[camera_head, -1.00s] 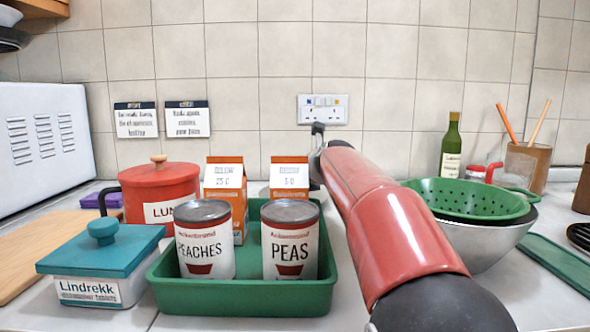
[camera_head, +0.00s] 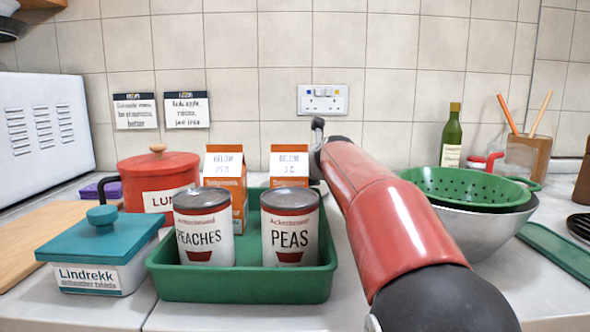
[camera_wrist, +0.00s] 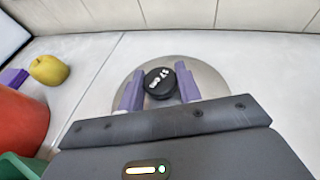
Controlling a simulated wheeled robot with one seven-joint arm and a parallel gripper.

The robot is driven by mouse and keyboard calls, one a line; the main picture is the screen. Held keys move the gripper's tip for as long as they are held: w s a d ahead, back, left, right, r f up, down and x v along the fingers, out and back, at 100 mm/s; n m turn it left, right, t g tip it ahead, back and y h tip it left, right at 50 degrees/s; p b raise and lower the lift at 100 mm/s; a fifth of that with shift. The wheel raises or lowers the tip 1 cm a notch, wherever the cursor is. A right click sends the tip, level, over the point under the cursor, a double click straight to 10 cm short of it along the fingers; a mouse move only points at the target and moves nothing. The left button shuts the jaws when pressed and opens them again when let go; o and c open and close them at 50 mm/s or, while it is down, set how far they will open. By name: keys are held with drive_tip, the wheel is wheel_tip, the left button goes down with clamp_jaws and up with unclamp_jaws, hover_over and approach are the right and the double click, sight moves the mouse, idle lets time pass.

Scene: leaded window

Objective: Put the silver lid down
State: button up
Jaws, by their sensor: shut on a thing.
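The silver lid (camera_wrist: 212,84) shows in the wrist view as a round, flat disc with a black knob (camera_wrist: 158,84) that bears white lettering. My gripper (camera_wrist: 159,90) has its two purple fingers on either side of the knob and is shut on it. The lid is over the pale worktop near the tiled wall. I cannot tell whether its rim touches the worktop. In the head view my red arm and the cartons hide the gripper and most or all of the lid.
A green tray (camera_head: 245,285) holds two cans, with two orange cartons behind. A red pot (camera_head: 150,180) and teal-lidded box (camera_head: 105,248) stand left. A green colander in a metal bowl (camera_head: 475,222) stands right. A yellow apple (camera_wrist: 48,69) lies left of the lid.

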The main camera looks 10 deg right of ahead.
drive_tip(key=o, duration=1.3)
drive_tip(key=shift+c, duration=0.2)
